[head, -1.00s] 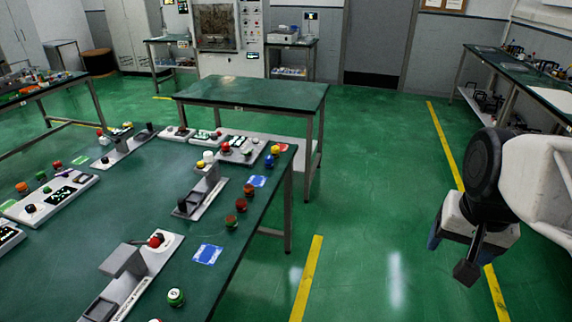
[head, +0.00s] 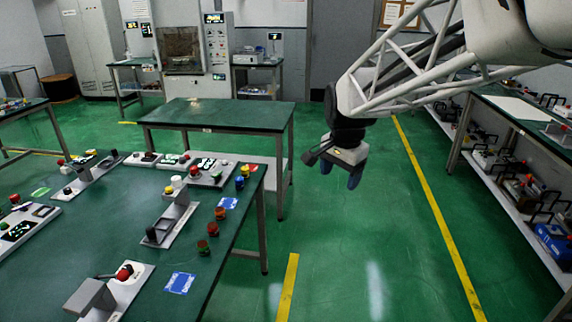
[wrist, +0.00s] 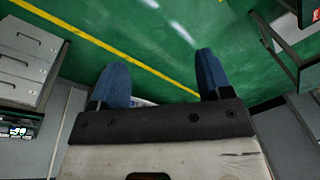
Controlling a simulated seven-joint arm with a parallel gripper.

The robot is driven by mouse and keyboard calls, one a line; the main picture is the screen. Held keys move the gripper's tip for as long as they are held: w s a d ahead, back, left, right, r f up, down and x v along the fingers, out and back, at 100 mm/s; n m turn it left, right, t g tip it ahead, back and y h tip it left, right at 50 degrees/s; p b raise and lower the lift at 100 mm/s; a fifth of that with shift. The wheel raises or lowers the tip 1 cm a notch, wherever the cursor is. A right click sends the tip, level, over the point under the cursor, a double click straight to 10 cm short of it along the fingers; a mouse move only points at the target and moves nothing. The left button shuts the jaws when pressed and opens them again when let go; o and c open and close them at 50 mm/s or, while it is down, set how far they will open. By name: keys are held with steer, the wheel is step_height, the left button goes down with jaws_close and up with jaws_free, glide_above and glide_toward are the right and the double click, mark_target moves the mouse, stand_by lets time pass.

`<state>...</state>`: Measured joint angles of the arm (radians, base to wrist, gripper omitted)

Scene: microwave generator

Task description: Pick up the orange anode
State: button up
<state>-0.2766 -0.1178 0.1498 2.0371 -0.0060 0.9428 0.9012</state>
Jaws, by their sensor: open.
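My gripper (head: 341,178) hangs in the air over the green floor, right of the workbench, with its blue fingers pointing down. In the wrist view its two fingers (wrist: 161,80) are spread apart with nothing held between them. Several small round parts stand along the right edge of the green workbench (head: 120,240). One of them is orange-red (head: 220,213); two red and green ones (head: 213,229) (head: 203,248) stand nearer. I cannot tell for sure which part is the orange anode. My gripper is well away from all of them.
Grey fixtures (head: 172,218) and blue cards (head: 180,283) lie on the workbench. An almost bare green table (head: 220,115) stands behind it. A shelf bench (head: 525,130) with tools runs along the right. The floor with yellow lines between them is clear.

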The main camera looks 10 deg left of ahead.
steer(key=w+a+f+m, duration=0.2)
steer(key=w+a+f, duration=0.2)
steer(key=w+a, duration=0.5)
steer(key=m+g, duration=0.1)
steer(key=m, duration=0.6)
glide_above(219, 209)
steer(key=f, duration=2.1)
steer(key=shift+d, duration=0.25)
steer(key=shift+a+f, duration=0.15)
steer(key=shift+a, duration=0.05)
steer(key=shift+f, duration=1.25)
steer(key=shift+f, duration=2.6)
